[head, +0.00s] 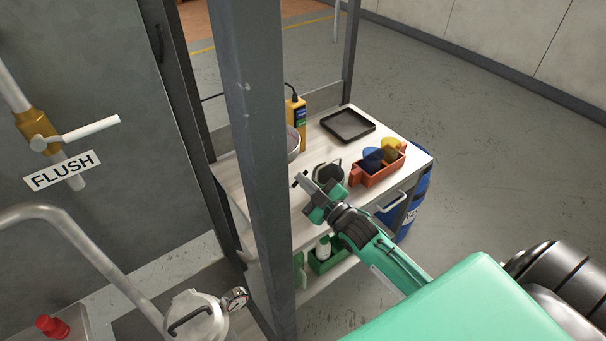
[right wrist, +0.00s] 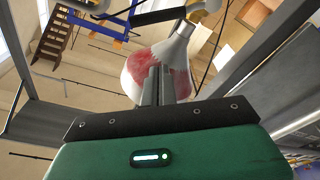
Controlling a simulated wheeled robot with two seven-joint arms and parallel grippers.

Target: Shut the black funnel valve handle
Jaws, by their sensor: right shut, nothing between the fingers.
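The right wrist view shows a pale grey funnel (right wrist: 178,46) with its narrow neck toward the top. A black bar-shaped handle (right wrist: 150,17) sits beside that neck, pointing left. The handle appears apart from the fingers. In the head view my right gripper (head: 303,184) is over the cart, and I cannot make out the funnel. My left gripper is out of view.
A grey post (head: 258,150) stands just left of my right gripper. The cart top (head: 318,150) holds a black tray (head: 347,125), a dark mug (head: 328,173) and an orange bin (head: 377,171). A white-levered flush valve (head: 90,129) is at left. Floor at right is clear.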

